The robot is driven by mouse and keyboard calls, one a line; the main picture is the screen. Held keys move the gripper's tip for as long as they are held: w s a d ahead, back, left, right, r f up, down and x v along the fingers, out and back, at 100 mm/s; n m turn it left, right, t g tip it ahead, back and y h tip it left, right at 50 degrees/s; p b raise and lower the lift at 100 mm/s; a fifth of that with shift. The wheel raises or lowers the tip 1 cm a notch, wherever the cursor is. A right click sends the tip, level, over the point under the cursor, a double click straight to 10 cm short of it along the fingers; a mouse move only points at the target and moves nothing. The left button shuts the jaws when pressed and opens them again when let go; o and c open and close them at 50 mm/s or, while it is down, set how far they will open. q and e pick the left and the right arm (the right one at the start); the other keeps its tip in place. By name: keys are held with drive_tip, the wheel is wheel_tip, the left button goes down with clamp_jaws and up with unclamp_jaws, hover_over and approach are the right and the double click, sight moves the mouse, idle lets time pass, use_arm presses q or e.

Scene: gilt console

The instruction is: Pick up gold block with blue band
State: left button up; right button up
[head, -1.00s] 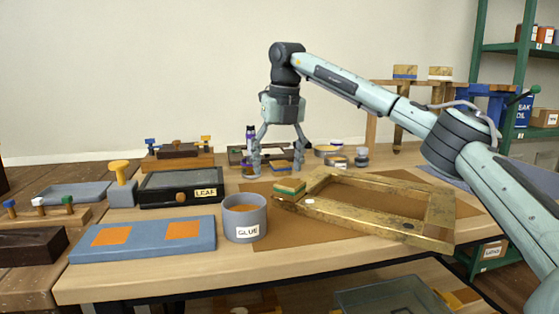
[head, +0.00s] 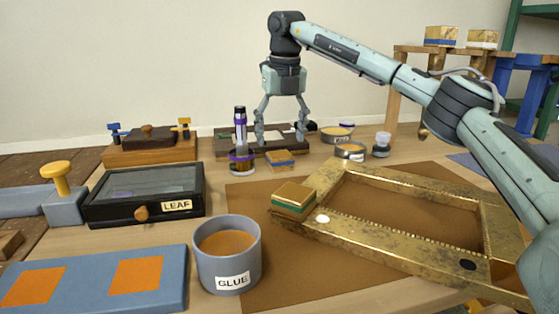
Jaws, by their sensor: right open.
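A small gold block with a blue band (head: 280,160) lies on the table behind the gilt frame, just right of a purple-capped bottle (head: 241,150). My right gripper (head: 281,139) points down with its two fingers spread and nothing between them. In the picture its fingertips are just above and beyond the block, apart from it; the exact depth is hard to tell. Another blue-banded gold block (head: 440,36) sits on a wooden stand at the back right. My left gripper is out of view.
A green-banded gold block (head: 294,198) rests at the gilt frame's corner (head: 330,181). The glue pot (head: 228,270) and leaf box (head: 145,196) stand in front and left. Tins (head: 350,152) are right of the block, and a dark tray (head: 225,143) is behind.

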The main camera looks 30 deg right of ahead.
sight(280, 155)
wheel_tip(280, 155, down, 4)
drive_tip(key=shift+f, duration=0.2)
drive_tip(key=shift+w+f, duration=0.15)
drive_tip(key=shift+f, duration=0.3)
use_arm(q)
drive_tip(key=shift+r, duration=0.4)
use_arm(e)
drive_tip(key=shift+c, duration=0.4)
